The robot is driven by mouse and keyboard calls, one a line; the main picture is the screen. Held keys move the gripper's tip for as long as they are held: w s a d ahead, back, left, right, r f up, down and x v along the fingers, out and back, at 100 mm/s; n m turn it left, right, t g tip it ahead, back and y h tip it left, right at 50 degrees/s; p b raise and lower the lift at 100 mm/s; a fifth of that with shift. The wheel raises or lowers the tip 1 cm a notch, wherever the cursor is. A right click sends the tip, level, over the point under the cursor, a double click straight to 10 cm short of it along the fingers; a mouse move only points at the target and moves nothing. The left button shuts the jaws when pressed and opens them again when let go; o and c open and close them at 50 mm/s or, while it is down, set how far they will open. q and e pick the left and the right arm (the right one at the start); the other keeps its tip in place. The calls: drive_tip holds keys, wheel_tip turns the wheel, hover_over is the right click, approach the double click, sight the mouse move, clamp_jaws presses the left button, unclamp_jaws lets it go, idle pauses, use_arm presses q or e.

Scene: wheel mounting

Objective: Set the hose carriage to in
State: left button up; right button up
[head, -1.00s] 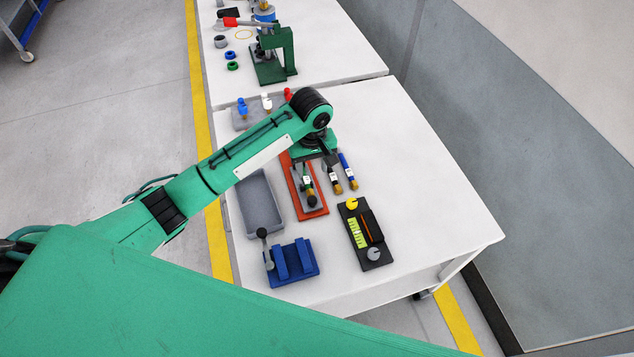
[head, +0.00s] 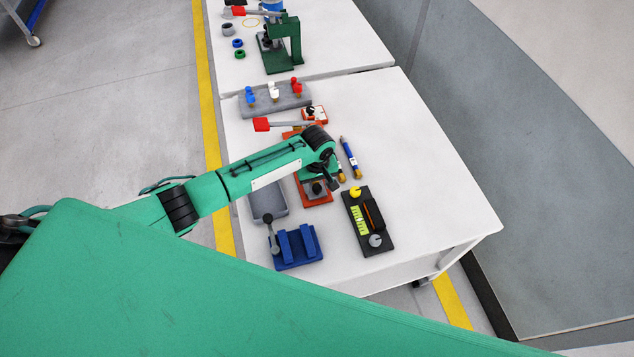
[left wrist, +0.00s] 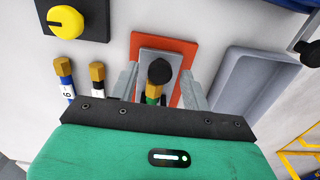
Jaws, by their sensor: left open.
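The orange-red base (head: 325,202) lies flat on the white table in the head view, partly under my arm. On it sits a grey block, which I take to be the hose carriage (head: 306,189), with a dark round part on top. In the left wrist view the grey carriage plate (left wrist: 172,57) lies on the orange base (left wrist: 187,52), with a black-topped post (left wrist: 159,69) standing up. My left gripper (head: 320,182) is over the carriage. Its open fingers, seen in the left wrist view (left wrist: 160,88), are either side of the post; contact cannot be told. My right gripper is out of view.
A grey tray (head: 270,213) and a blue clamp fixture (head: 297,247) stand close by. A dark panel with a yellow knob (head: 355,191) and a blue marker-like tool (head: 350,156) are to the right. A red-handled lever (head: 262,124) is behind my arm.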

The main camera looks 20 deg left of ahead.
use_arm(q)
drive_tip(key=c, duration=0.7)
clamp_jaws()
drive_tip(key=shift+w+a, duration=0.2)
drive_tip(key=shift+w, duration=0.1)
drive_tip(key=w+a, duration=0.1)
drive_tip(key=w, duration=0.1)
drive_tip(key=w+a, duration=0.1)
drive_tip(key=shift+w+a, duration=0.3)
drive_tip(key=shift+w, duration=0.05)
drive_tip(key=shift+r, duration=0.15)
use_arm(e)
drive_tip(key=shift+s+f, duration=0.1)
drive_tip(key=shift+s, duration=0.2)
